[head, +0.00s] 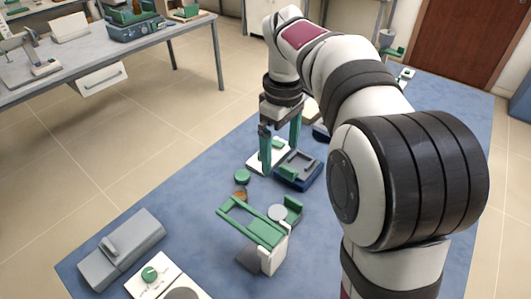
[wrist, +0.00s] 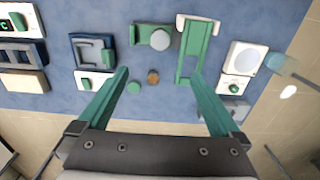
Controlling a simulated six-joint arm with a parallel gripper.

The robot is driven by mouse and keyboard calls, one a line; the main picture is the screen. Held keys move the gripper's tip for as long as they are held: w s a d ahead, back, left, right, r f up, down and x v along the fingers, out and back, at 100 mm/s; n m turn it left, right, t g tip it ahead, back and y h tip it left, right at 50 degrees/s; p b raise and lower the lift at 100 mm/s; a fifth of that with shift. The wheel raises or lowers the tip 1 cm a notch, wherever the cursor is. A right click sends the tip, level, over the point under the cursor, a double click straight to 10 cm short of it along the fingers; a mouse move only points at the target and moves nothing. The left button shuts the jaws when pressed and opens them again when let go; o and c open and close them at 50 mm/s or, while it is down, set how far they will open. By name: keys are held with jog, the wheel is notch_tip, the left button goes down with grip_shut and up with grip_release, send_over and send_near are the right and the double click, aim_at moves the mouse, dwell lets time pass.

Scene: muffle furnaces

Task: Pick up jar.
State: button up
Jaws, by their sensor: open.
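Two small round objects stand on the blue table top: a green one (head: 242,176) and a brown-orange one (head: 240,195). In the wrist view the green one (wrist: 134,88) is near the left finger and the brown one (wrist: 153,76) lies between the finger lines. I cannot tell for certain which of them is the jar. My gripper (head: 280,158) is open and empty, with two long green fingers pointing down. In the head view it hangs above and to the right of both round objects, near a dark blue device. It also shows in the wrist view (wrist: 159,73).
The dark blue device (head: 298,180) stands near the fingers. A green frame-like stand (head: 262,233), a grey disc (head: 278,213) and a grey box (head: 120,250) are nearer the camera. The blue table top (head: 185,205) is clear left of the round objects.

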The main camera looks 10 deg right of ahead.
jog(key=s+m+y, duration=0.1)
jog(key=s+m, duration=0.6)
jog(key=s, duration=0.7)
jog(key=shift+a+f, duration=0.35)
jog(key=shift+f, duration=0.05)
jog(key=s+f+m, duration=0.2)
jog(key=s, duration=0.2)
jog(key=s+a+f+m, duration=0.1)
jog(key=s+f+m, duration=0.1)
jog(key=s, duration=0.3)
jog(key=s+f+m, duration=0.2)
jog(key=s+m, duration=0.1)
jog(key=s, duration=0.1)
jog(key=shift+s+a+f+m+y, duration=0.2)
jog(key=shift+s+f+m+y, duration=0.1)
jog(key=shift+y, duration=0.1)
jog(key=c, duration=0.3)
jog(key=shift+c, duration=0.2)
jog(key=w+d+f+m+h, duration=0.2)
jog(key=w+m, duration=1.6)
jog(key=w, duration=0.8)
jog(key=shift+m, duration=0.8)
jog(key=f, duration=0.5)
jog(key=w+f, duration=0.1)
jog(key=f, duration=1)
jog(key=shift+w+d+f, duration=0.15)
jog(key=shift+w+f, duration=0.05)
jog(key=shift+f, duration=0.05)
